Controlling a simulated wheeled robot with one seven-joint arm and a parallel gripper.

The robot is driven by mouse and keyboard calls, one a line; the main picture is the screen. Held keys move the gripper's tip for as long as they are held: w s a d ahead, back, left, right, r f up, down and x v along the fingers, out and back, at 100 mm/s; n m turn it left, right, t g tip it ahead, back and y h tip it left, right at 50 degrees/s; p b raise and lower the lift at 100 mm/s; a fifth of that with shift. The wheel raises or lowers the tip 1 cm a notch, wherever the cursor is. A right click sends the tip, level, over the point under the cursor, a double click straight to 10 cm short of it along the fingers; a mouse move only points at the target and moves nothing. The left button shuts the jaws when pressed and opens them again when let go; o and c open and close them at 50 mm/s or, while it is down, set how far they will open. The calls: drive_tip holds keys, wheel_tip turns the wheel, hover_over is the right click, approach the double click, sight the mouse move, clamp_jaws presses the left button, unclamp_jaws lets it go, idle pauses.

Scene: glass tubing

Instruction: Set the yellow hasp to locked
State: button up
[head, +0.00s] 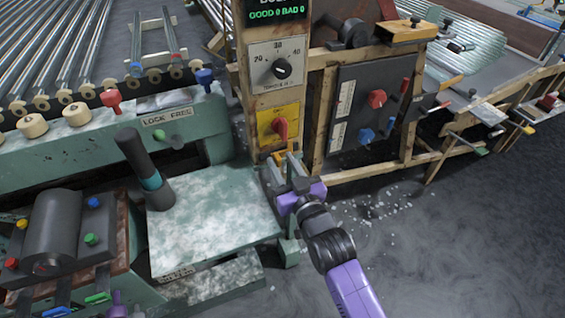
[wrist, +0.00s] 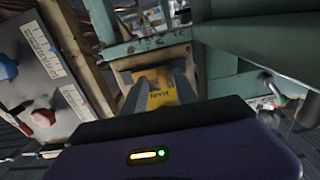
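A yellow plate with a red handle (head: 280,127) is on the wooden post in the head view. I take it to be the yellow hasp, but its exact setting is too small to tell. My gripper (head: 279,161) is just below this plate, close to the foot of the post. In the wrist view a yellow piece with dark lettering (wrist: 162,96) shows between the two fingers of my gripper (wrist: 158,78). The fingers stand apart, and I see no clear contact with the yellow piece. The red handle is not visible in the wrist view.
A dial panel (head: 277,66) is above the yellow plate on the same post. A dark panel with red and blue knobs (head: 371,110) stands to the right. A green machine with a flat bed (head: 215,225) is at the left. Floor at the right is open.

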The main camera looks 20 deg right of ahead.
drive_tip(key=s, duration=0.7)
drive_tip(key=shift+s+p, duration=0.25)
drive_tip(key=shift+p, duration=0.15)
drive_tip(key=s+r+g, duration=0.3)
drive_tip(key=s, duration=3.2)
wheel_tip(320, 180, up, 13)
drive_tip(key=p, duration=1.3)
drive_tip(key=shift+s+p, duration=0.3)
drive_tip(key=shift+d, duration=0.1)
